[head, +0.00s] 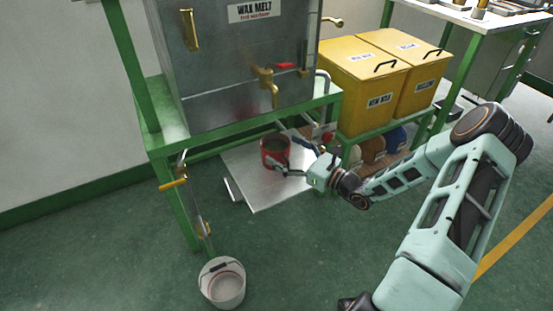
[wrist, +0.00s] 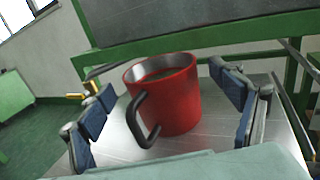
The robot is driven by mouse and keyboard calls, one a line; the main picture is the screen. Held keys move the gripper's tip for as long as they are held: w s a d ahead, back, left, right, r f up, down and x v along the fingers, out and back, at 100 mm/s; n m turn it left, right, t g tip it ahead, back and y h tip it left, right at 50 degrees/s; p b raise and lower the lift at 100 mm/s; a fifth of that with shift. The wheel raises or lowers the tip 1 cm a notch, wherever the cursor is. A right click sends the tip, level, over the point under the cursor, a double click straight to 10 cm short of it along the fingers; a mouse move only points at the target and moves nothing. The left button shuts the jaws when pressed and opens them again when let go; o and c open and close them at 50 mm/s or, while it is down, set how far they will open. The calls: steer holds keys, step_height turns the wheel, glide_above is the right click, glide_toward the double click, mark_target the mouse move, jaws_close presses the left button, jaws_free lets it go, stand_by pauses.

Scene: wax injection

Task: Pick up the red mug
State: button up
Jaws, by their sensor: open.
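The red mug (head: 274,149) stands upright on a flat metal plate (head: 246,184) under the green-framed wax melt machine. In the wrist view the mug (wrist: 174,98) is between my open fingers, its black handle facing toward the camera and to the left. Its inside looks grey with something darker in it. My gripper (head: 291,153) reaches in from the right in the head view. In the wrist view my gripper (wrist: 164,105) has one blue-padded finger on each side of the mug. The right finger looks close to the mug; I cannot tell whether it touches.
The wax melt machine (head: 235,60) and its green frame stand above the plate. Yellow bins (head: 372,85) stand on a green rack at the right. A white bucket (head: 222,284) is on the floor in front. Open green floor lies around the bucket.

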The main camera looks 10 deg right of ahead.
steer(key=shift+w+a, duration=0.45)
steer(key=shift+w, duration=0.1)
steer(key=shift+c, duration=0.5)
steer(key=c, duration=1.5)
steer(key=shift+r, duration=0.1)
steer(key=shift+c, duration=0.5)
steer(key=shift+r, duration=0.1)
